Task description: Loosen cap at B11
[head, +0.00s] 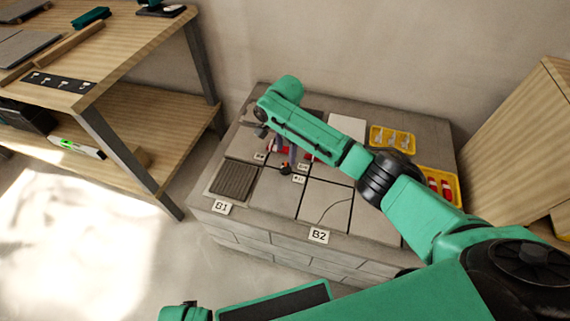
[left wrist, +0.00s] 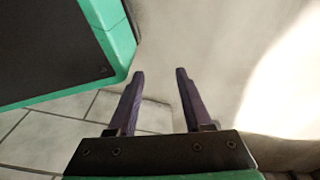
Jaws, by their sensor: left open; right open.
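A tiled block (head: 268,209) carries grey tiles, with small tags and small red and dark parts around the joints near its middle. One small tag (head: 298,179) may read B11, but it is too small to be sure. A small dark cap with a bit of orange (head: 285,168) stands beside that tag. My right gripper (head: 283,158) points down at this spot with open jaws, close to the cap; I cannot tell whether it touches it. My right arm hides part of the tiles behind. My left gripper (left wrist: 157,78) is open and empty above the floor, away from the block.
Yellow trays, one with pale parts (head: 392,141) and one with red parts (head: 437,186), sit at the block's right. A dark ribbed tile (head: 233,180) lies near plate B1 (head: 222,208). A wooden workbench (head: 130,60) stands left, a wooden cabinet (head: 520,130) right.

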